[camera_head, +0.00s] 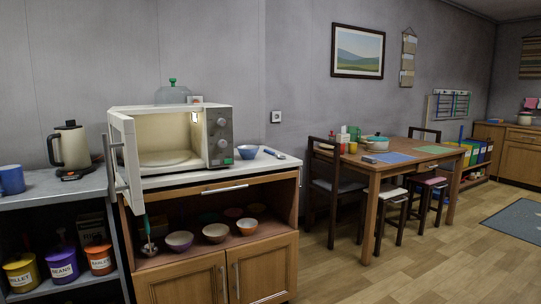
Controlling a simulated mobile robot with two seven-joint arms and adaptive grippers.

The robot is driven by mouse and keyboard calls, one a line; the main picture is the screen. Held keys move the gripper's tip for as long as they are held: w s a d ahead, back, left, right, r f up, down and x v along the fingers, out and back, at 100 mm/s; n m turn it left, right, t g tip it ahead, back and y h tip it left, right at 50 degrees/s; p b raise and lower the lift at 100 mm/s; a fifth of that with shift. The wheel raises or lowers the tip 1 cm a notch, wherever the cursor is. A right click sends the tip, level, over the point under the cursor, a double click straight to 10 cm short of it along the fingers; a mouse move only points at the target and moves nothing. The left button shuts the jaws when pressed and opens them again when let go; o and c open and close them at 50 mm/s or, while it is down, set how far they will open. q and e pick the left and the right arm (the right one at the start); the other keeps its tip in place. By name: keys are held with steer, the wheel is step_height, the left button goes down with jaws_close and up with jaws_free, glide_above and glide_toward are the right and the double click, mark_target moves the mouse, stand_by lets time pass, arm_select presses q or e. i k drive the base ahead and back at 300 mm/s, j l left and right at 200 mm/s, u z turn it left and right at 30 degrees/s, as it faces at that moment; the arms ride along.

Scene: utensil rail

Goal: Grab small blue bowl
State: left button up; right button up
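A small blue bowl (247,152) sits on the white countertop (190,180), close to the right side of the open microwave (176,135). Its opening faces up, and whether anything is in it cannot be told. A small light-coloured item with a blue end (273,153) lies just right of the bowl. Neither of my grippers shows in the head view, so their states cannot be seen.
The microwave door (125,158) hangs open toward the front left. A kettle (71,147) and blue mug (11,180) stand at left. The wooden floor (400,265) at front right is clear.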

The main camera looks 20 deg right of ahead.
mark_target(248, 152)
steer(key=i+l+z, duration=0.15)
steer(key=z, duration=1.55)
steer(key=i+j, duration=0.2)
steer(key=i, duration=0.25)
steer(key=i+j, duration=0.25)
steer(key=i, duration=0.2)
steer(key=i+j+z, duration=0.1)
steer(key=i, duration=0.35)
steer(key=i+j+u, duration=0.2)
steer(key=i+u, duration=0.2)
steer(key=i, duration=0.35)
steer(key=i+u, duration=0.45)
steer(key=i, duration=0.25)
steer(key=i+u, duration=0.15)
steer(key=u, duration=0.3)
steer(key=i+l+u, duration=0.1)
steer(key=u, duration=0.3)
steer(key=i, duration=0.05)
